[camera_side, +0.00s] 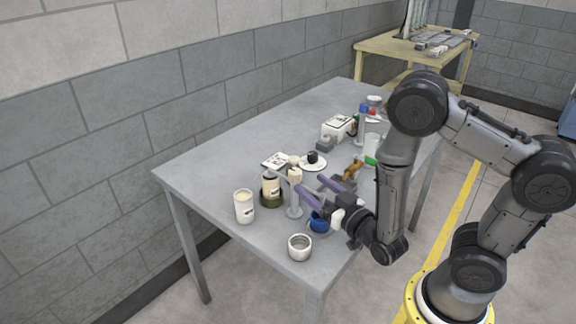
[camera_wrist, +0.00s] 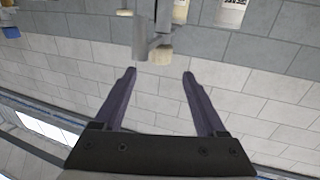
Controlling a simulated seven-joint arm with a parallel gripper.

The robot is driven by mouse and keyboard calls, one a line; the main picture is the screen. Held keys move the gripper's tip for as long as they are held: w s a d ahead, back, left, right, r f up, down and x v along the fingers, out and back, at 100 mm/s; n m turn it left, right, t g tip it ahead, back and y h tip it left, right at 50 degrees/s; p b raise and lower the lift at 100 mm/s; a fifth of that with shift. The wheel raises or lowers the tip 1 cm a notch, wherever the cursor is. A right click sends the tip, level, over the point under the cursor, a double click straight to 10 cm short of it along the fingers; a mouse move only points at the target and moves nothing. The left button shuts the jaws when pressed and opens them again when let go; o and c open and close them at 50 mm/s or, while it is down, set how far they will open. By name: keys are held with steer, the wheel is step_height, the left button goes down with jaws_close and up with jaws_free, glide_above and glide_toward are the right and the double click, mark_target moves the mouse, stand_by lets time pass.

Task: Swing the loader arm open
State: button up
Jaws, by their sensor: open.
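What looks like the loader arm (camera_side: 295,178) is a beige-tipped piece on top of a slim grey post that stands on a round base near the front of the table. In the wrist view a grey bracket with a beige knob (camera_wrist: 160,54) hangs from the top edge, just beyond the fingertips and roughly centred between them. My gripper (camera_side: 310,184) has two purple fingers, spread apart and empty, reaching level toward the post from the right. It also shows in the wrist view (camera_wrist: 159,73). I cannot tell whether a finger touches the loader arm.
A labelled jar (camera_side: 271,188) in a dark green holder stands close left of the post, with a white jar (camera_side: 244,207) further left. A blue cup (camera_side: 319,222) and a grey ring-shaped cup (camera_side: 300,247) are nearby. Plate, box and bottles crowd behind; the table's (camera_side: 215,160) left side is clear.

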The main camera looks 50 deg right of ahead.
steer(key=x, duration=1)
steer(key=shift+w, duration=0.35)
steer(key=shift+d, duration=0.1)
jaws_close()
stand_by(0.8)
